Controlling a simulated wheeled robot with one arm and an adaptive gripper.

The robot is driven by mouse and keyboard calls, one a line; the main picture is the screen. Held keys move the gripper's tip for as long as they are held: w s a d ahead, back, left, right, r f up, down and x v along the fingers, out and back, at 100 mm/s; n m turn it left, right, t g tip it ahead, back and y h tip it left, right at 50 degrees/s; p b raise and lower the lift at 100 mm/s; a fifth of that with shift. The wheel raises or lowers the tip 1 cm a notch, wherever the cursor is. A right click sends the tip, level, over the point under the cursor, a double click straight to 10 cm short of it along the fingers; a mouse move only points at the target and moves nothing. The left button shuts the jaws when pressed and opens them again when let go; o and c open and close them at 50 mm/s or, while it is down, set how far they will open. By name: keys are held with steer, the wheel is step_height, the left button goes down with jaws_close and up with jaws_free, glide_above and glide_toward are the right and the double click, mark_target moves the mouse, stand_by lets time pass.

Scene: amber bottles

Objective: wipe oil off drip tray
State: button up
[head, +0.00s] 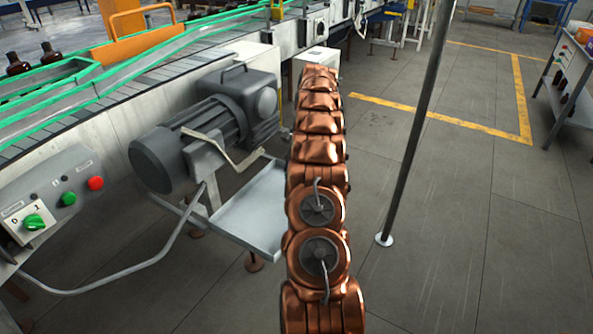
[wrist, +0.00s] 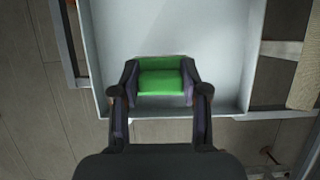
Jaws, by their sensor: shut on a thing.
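The drip tray (head: 246,216) is a pale grey shallow metal pan below the motor, partly hidden by my copper-coloured arm in the head view. In the wrist view the tray (wrist: 225,60) fills the middle, with its near rim toward my gripper. My gripper (wrist: 160,80) is shut on a green block-like thing (wrist: 160,76), held over the near part of the tray. I cannot tell whether the green thing touches the tray floor. The visible tray floor looks plain grey, and I make out no clear oil on it. My gripper is hidden in the head view.
A dark grey motor (head: 207,130) hangs over the tray's far left. A control box (head: 52,204) with green and red buttons and a bent pipe (head: 120,278) are at left. A thin upright pole (head: 414,130) stands to the right. Floor beyond it is open.

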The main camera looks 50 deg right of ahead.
steer(key=shift+r+p, duration=1.4)
steer(key=shift+r, duration=0.45)
